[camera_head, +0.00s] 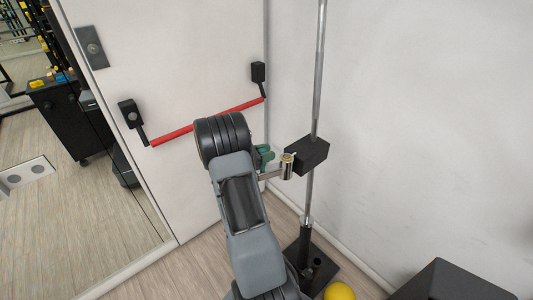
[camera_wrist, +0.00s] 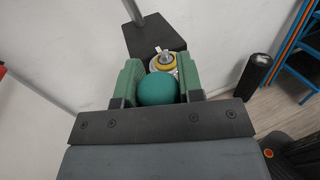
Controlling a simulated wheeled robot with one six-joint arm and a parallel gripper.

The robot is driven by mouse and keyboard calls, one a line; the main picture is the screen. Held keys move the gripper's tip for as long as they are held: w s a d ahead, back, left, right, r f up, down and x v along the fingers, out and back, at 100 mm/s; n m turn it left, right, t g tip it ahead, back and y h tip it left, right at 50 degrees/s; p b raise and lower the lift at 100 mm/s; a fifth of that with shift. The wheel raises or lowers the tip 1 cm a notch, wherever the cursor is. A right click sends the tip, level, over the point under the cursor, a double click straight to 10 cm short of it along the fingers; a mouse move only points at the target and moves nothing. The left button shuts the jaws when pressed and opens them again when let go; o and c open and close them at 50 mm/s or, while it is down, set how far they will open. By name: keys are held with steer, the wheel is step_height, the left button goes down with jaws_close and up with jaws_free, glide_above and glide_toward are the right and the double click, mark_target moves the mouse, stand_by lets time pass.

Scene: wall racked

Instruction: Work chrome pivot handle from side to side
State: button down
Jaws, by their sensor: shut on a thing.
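The chrome pivot handle (camera_head: 272,175) is a short bar with a chrome and brass-coloured pivot (camera_head: 287,166), mounted on a black block (camera_head: 308,154) on an upright pole. My gripper (camera_head: 264,155) reaches the handle's free end, its green fingers partly hidden by my arm. In the wrist view my gripper (camera_wrist: 158,76) has a finger on each side of a round teal knob (camera_wrist: 158,90) and is shut on it. The brass-ringed pivot (camera_wrist: 163,62) shows just beyond the knob, with the black block (camera_wrist: 155,37) behind. The knob hides most of the bar.
A white door (camera_head: 180,75) with a red push bar (camera_head: 210,122) stands behind my arm. The white wall (camera_head: 420,120) is close at the right. The pole's black base (camera_head: 325,268), a yellow ball (camera_head: 339,291) and a black box (camera_head: 450,282) are on the floor.

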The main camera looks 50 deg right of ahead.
steer(key=shift+r, duration=0.1)
steer(key=c, duration=0.8)
jaws_free()
steer(key=shift+o, duration=0.2)
steer(key=shift+w, duration=0.1)
steer(key=b+v, duration=0.2)
steer(key=v, duration=1.1)
steer(key=shift+w+a, duration=0.15)
steer(key=shift+a, duration=0.15)
